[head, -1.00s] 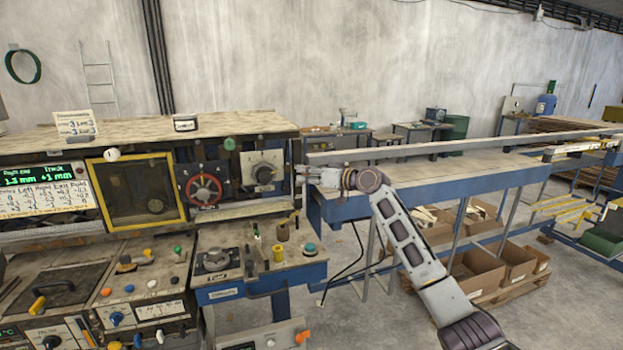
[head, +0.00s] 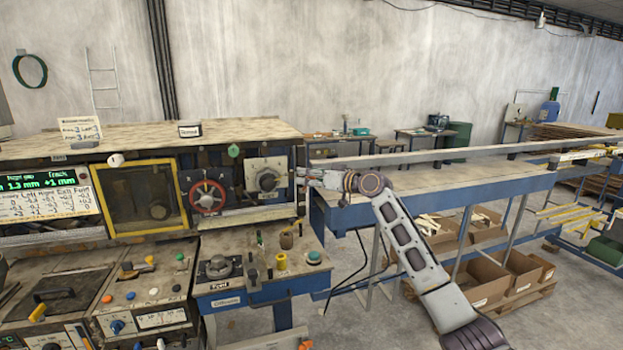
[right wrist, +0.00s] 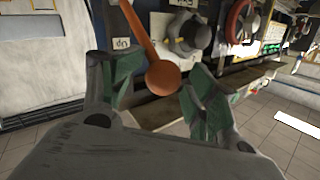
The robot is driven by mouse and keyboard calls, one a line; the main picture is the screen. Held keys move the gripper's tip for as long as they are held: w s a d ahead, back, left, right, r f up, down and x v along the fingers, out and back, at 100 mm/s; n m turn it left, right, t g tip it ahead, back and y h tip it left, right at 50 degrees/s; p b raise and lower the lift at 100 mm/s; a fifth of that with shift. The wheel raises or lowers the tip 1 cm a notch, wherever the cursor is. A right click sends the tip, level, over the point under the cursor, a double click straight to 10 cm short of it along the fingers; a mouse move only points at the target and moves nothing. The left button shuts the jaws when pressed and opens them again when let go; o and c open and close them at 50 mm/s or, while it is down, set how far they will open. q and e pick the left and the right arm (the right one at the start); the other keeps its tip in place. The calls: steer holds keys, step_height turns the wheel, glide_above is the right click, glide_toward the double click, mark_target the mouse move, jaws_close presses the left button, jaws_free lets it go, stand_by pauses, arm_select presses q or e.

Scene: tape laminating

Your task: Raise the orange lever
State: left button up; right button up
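The orange lever, a thin rod with a round orange ball (right wrist: 163,76) at its end, shows in the right wrist view. Its ball lies between the two fingers of my right gripper (right wrist: 165,88), which are spread apart with visible gaps. The rod runs up and left out of the picture. In the head view my right gripper (head: 303,177) is at the right end of the machine's upper panel, and I cannot make out the lever there. My left gripper is not in view.
A dark round knob (head: 267,180) and a red handwheel (head: 207,197) sit on the panel left of the gripper. A control bench (head: 235,283) stands below. A long blue-framed table (head: 440,185) extends right. Boxes (head: 490,279) lie under it.

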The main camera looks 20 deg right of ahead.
steer(key=shift+s+a+f, duration=0.1)
steer(key=shift+f, duration=0.2)
steer(key=v, duration=1.2)
steer(key=shift+r, duration=0.2)
stand_by(0.5)
